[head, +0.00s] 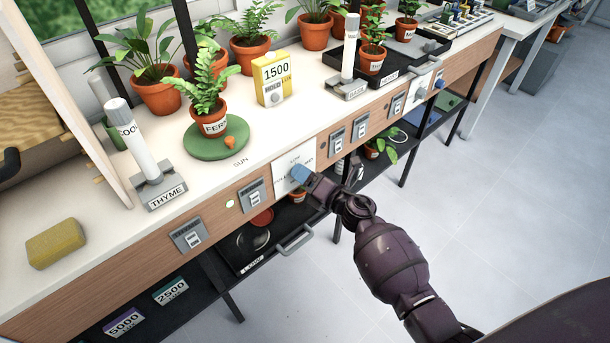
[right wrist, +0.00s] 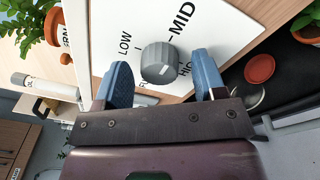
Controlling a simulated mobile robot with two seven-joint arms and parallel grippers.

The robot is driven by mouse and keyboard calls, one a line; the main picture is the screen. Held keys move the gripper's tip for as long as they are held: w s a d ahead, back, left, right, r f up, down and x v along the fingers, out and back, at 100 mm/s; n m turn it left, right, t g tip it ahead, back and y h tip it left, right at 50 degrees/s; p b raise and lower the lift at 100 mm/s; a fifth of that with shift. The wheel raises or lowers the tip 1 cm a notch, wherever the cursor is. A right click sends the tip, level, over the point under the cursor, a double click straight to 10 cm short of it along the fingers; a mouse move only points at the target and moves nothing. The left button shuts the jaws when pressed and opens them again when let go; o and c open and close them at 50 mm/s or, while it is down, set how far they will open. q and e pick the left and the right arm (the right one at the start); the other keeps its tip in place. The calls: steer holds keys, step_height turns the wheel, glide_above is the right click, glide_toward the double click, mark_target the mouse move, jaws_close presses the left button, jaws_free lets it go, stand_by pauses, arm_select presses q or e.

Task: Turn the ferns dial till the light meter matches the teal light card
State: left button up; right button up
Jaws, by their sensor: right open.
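The yellow light meter (head: 273,80) stands on the bench and reads 1500, with HOLD and LUX printed on it. The teal light card (head: 170,292) reads 2500 and lies on the dark shelf below the bench. A grey dial (right wrist: 159,62) shows in the right wrist view on a white panel (right wrist: 215,35) marked LOW, MID and a partly covered HIGH. A short white mark is on the dial. My right gripper (right wrist: 163,82) is open, its blue fingers on either side of the dial with visible gaps. In the head view, my right gripper (head: 302,176) hides the dial. My left gripper is out of view.
A fern pot (head: 209,124) stands on a green disc (head: 216,142) above the panel. Switches (head: 188,236) line the wooden bench front. A purple card (head: 124,322) reading 5000 is on the shelf. A yellow sponge (head: 56,243) lies at left. The floor at right is clear.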

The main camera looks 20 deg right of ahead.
steer(key=c, duration=0.6)
steer(key=shift+c, duration=1.6)
